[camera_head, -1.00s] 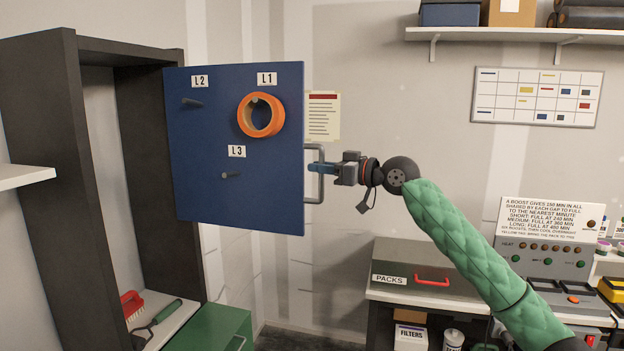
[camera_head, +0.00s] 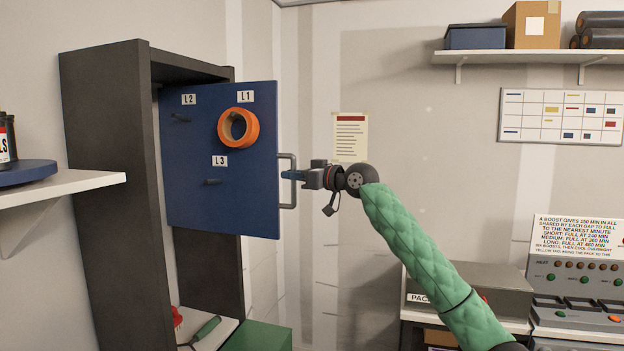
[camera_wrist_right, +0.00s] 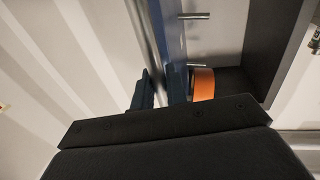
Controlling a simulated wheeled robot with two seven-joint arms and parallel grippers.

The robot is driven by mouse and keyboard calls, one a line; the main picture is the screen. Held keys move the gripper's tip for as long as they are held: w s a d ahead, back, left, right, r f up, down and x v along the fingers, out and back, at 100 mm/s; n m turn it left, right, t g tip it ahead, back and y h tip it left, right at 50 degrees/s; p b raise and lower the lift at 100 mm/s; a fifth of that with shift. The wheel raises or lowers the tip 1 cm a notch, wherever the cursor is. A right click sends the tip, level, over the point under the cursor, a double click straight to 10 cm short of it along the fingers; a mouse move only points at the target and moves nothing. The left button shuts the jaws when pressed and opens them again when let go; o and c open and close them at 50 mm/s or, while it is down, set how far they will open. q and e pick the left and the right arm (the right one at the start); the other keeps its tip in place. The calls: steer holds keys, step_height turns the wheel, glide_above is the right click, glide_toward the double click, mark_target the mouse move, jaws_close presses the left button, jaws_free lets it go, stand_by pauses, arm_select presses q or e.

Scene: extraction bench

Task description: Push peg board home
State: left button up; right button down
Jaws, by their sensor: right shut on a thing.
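The blue peg board (camera_head: 205,205) hangs upright, partly inside a dark open cabinet frame (camera_head: 105,190) and sticking out past its right post. It has pegs labelled L1, L2 and L3. An orange ring (camera_head: 225,138) hangs on the L1 peg; the L2 peg (camera_head: 181,119) and L3 peg (camera_head: 211,182) are bare. My right gripper (camera_head: 291,175) is shut on the grey handle (camera_head: 294,200) at the board's right edge. In the right wrist view, the gripper's fingers (camera_wrist_right: 160,92) stand by the board's edge, with the orange ring (camera_wrist_right: 204,82) beyond. My left gripper is out of view.
A white shelf (camera_head: 80,188) juts in at the left, holding a round blue stand (camera_head: 25,174). A bench with a control panel (camera_head: 575,285) stands at the right.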

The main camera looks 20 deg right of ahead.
steer(key=shift+w+a+r, duration=0.3)
steer(key=shift+w+a, duration=0.15)
steer(key=shift+a, duration=0.15)
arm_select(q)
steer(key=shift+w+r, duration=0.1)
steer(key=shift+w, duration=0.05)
arm_select(e)
steer(key=c, duration=1.5)
jaws_free()
steer(key=shift+c, duration=0.2)
steer(key=shift+o, duration=0.2)
steer(key=shift+w+a+f, duration=0.1)
steer(key=shift+a+f, duration=0.05)
steer(key=shift+a, duration=0.05)
steer(key=shift+s+d+f+b, duration=0.15)
steer(key=shift+s+d+b, duration=0.05)
steer(key=shift+d+b, duration=0.1)
steer(key=shift+s+d, duration=0.25)
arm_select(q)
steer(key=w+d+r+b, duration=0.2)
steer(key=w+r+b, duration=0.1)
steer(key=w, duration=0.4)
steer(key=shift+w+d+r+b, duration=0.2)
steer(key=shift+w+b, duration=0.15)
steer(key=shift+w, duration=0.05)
arm_select(e)
steer(key=v, duration=0.6)
steer(key=shift+s, duration=0.2)
